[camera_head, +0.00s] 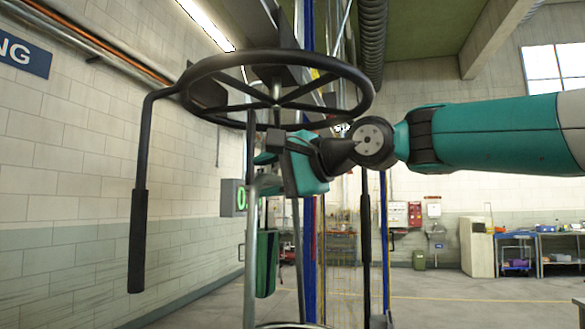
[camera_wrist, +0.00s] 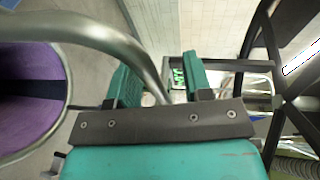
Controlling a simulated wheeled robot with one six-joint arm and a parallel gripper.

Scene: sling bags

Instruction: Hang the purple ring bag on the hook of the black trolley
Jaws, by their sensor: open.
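The purple ring bag shows at the left of the wrist view as a purple round inside (camera_wrist: 40,125) with a metal rim and a dark band across it. In the head view a piece of metal rim (camera_head: 290,325) shows at the bottom edge, most of it out of frame. A bent grey metal tube (camera_wrist: 115,40) runs to the space between the fingers of my gripper (camera_wrist: 155,85); I cannot tell whether it touches them. My gripper (camera_head: 272,170) is open, under a black spoked wheel (camera_head: 275,90). I cannot clearly make out the black trolley or its hook.
Black bent bars (camera_head: 139,215) with thick lower ends hang from the wheel, close around my gripper. A dark green panel (camera_head: 266,265) hangs below it. A green-digit display (camera_head: 233,198) is behind.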

